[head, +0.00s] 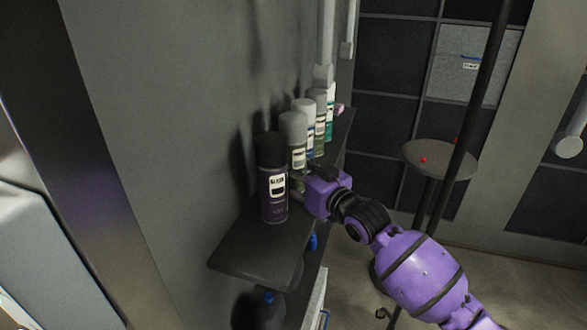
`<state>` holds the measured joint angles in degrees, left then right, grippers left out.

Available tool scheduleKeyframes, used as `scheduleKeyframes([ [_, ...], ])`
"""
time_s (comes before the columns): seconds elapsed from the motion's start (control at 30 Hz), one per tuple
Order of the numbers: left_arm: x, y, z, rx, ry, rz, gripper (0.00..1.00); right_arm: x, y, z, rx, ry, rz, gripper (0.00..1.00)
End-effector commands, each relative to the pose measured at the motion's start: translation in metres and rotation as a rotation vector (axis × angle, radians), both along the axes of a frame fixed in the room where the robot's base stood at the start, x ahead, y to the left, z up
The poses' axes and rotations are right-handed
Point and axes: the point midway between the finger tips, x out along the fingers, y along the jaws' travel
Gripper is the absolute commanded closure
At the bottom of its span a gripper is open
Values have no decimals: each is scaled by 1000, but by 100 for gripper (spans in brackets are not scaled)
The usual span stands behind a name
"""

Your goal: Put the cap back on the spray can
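A dark purple spray can (274,205) with a black top (271,147) stands upright at the near end of a dark wall shelf (245,250). Behind it stand several upright cans with grey tops, the nearest being a greenish can (294,152). My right gripper (300,184) is at the shelf, just right of the purple can and in front of the greenish can. Its fingers are small and partly hidden, so I cannot tell if it is open, holds something or touches a can. A loose cap is not clearly seen. My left gripper is out of view.
A small pink object (339,108) lies at the shelf's far end. A lower shelf holds a dark round item (268,309) and a blue item (313,242). A round table (440,161) with small red objects stands right, beside a dark pole (469,120).

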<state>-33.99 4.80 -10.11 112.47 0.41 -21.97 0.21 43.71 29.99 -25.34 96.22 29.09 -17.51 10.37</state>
Motion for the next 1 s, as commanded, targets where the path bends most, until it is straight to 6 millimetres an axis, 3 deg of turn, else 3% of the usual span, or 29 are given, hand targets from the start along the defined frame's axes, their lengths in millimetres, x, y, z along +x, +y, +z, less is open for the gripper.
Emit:
scheduleKeyframes([
  [0.43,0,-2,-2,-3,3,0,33,0,0,-5,3,-7,1,100],
  [0.47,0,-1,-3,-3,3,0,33,0,0,-7,2,-4,0,49],
  [0.5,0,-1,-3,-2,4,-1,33,0,0,-7,2,-4,0,44],
  [0.9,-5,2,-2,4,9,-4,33,0,0,-1,2,-7,0,43],
  [1.0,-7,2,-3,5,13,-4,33,-10,-9,-4,0,-4,-1,43],
])
